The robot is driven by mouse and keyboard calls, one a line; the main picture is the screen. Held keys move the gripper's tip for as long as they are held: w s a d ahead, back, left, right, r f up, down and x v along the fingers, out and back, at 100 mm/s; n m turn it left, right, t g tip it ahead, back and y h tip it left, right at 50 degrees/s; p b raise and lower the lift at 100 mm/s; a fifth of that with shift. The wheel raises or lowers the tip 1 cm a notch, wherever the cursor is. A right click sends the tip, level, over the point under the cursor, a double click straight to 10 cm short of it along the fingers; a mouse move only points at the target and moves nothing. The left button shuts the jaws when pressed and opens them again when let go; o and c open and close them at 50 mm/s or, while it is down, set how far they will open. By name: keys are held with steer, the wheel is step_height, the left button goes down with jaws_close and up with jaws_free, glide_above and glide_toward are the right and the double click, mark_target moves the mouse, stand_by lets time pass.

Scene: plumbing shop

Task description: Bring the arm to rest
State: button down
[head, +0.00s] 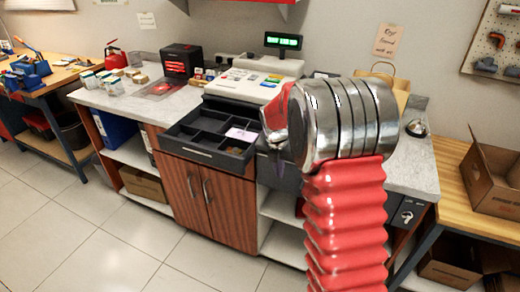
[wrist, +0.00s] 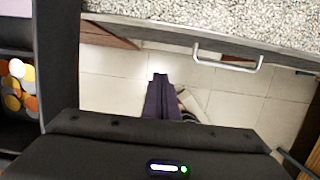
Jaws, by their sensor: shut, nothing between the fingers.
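My gripper (wrist: 160,78) points down in the wrist view, its dark purple fingers together with nothing between them, above pale floor tiles. In the head view the fingers (head: 278,176) show beside the right side of the open cash drawer (head: 205,152), partly hidden by my red and silver arm. I cannot tell whether they touch the drawer. My arm rises bent in front of the counter.
The cash register (head: 245,85) stands on the grey counter (head: 130,95). The drawer juts out over the cabinet, with a pinkish note (head: 241,134) in it. Coins (wrist: 18,85) show in the wrist view. A cardboard box (head: 490,180) stands at right. The floor (head: 90,230) at front left is clear.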

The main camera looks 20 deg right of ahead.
steer(key=s+a+r+m+t, duration=0.1)
steer(key=s+a+r+m, duration=0.4)
steer(key=s+m, duration=0.4)
steer(key=s+a+r+m+t+y, duration=0.1)
steer(key=s+a+r+m, duration=0.4)
steer(key=s+m, duration=0.4)
steer(key=s+a+r+m+t, duration=0.1)
steer(key=s+a+r+m, duration=0.5)
steer(key=s+m, duration=0.3)
steer(key=s+r, duration=0.1)
steer(key=s, duration=0.3)
steer(key=shift+s+t+y, duration=0.15)
steer(key=shift+t+y, duration=0.25)
stand_by(0.3)
